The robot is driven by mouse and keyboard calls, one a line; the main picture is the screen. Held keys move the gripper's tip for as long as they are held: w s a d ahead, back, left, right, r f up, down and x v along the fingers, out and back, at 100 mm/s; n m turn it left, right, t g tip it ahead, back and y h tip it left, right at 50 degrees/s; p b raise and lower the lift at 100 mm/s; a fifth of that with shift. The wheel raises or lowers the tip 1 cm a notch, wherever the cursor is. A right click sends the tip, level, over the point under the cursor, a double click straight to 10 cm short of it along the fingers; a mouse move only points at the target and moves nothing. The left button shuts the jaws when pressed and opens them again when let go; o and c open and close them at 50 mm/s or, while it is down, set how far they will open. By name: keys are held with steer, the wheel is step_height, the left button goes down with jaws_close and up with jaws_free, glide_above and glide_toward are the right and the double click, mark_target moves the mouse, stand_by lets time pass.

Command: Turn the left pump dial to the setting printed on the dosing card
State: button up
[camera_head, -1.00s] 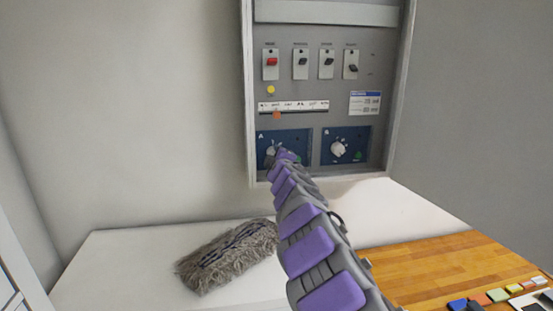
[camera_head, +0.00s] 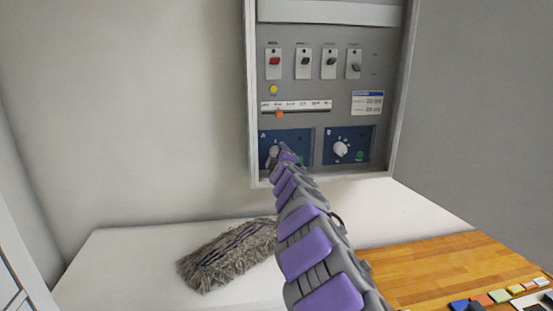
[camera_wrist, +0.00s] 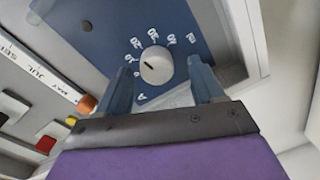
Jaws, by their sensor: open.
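The left pump dial (camera_head: 274,152) is a light grey knob on the blue plate marked A, low on the wall panel. My arm hides part of it in the head view. In the wrist view the dial (camera_wrist: 156,64) shows whole, with a dark pointer line and printed marks around it. My gripper (camera_wrist: 160,78) is open, one finger on each side of the dial; whether either touches it I cannot tell. The dosing card (camera_head: 367,103) is white with a blue header, on the panel's right; its print is too small to read.
The right dial (camera_head: 341,149) sits on plate B. Above are several switches, one red (camera_head: 274,61), a yellow button (camera_head: 273,89) and a slider with an orange knob (camera_head: 280,113). A grey fluffy mop head (camera_head: 228,256) lies on the white surface below. A wooden top (camera_head: 430,270) holds small items.

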steer(key=f+v, duration=0.1)
steer(key=v, duration=1.5)
steer(key=shift+s+a+r, duration=0.15)
steer(key=shift+s+r, duration=0.1)
steer(key=shift+r, duration=0.25)
